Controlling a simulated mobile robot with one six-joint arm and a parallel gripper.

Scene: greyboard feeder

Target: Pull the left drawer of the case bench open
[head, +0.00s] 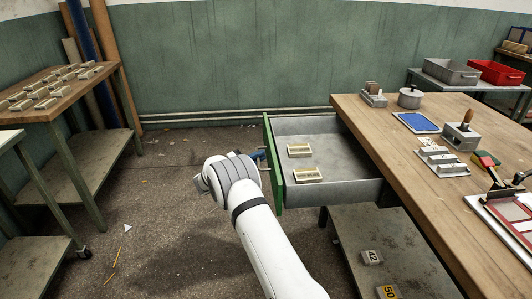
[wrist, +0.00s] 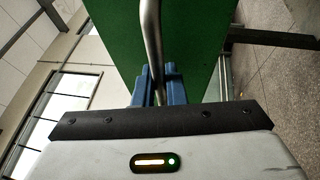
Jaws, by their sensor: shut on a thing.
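The left drawer (head: 350,150) of the case bench (head: 385,137) stands pulled well out to the left. Its front panel (head: 273,170) is green and its inside is grey metal. Two small cream blocks with slots lie in it, one toward the back (head: 299,150) and one toward the front (head: 308,174). My gripper (wrist: 157,82) has blue fingers on either side of the drawer's metal bar handle (wrist: 151,32) and is shut on it. In the head view my white arm hides most of the gripper and much of the handle.
On the bench top are a lidded pot (head: 410,97), a blue mat (head: 415,122) and metal fixtures (head: 443,160). A shelf (head: 385,235) below the drawer holds numbered blocks. A table (head: 52,105) with several cream blocks stands at the left. The floor (head: 165,190) between is mostly clear.

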